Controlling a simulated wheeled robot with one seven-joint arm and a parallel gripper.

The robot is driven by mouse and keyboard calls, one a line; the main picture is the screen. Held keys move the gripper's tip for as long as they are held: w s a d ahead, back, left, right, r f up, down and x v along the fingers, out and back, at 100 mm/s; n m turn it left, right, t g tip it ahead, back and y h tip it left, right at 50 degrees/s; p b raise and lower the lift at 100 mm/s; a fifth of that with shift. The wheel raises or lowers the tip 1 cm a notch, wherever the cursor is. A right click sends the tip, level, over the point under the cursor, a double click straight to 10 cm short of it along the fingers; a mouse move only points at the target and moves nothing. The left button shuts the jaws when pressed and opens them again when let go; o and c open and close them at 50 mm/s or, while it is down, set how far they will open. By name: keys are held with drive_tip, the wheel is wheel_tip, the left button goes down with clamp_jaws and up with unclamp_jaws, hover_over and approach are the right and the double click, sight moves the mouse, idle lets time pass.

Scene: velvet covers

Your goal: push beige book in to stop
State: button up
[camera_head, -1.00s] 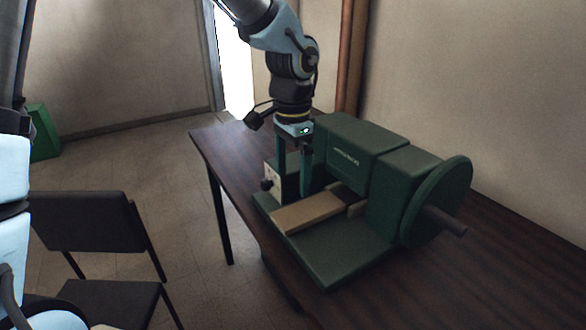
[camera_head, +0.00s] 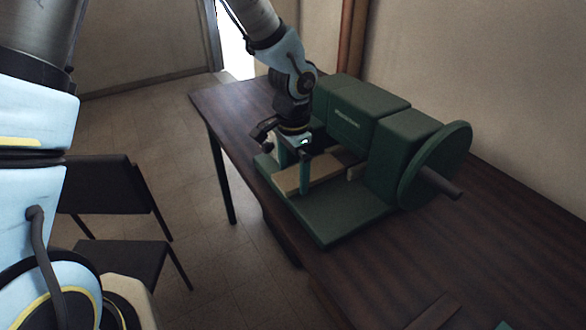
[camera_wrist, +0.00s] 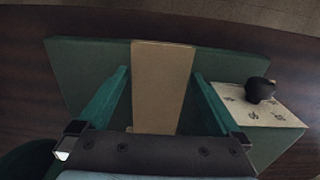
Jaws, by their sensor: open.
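The beige book (camera_head: 328,168) is a long flat bar lying on the green base plate (camera_head: 325,222) of a machine on the table. In the wrist view the book (camera_wrist: 162,85) runs between my two open fingers (camera_wrist: 160,74), with a gap on each side. Nothing is held. Whether the fingertips touch the base plate cannot be told.
The green housing (camera_head: 365,115) and large round wheel with a handle (camera_head: 437,165) stand behind and right. A pale panel with a black knob (camera_wrist: 260,90) sits close beside one finger. A dark chair (camera_head: 110,190) stands left.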

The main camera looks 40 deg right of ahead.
drive_tip(key=c, duration=1.2)
drive_tip(key=shift+c, duration=0.2)
drive_tip(key=shift+d, duration=0.15)
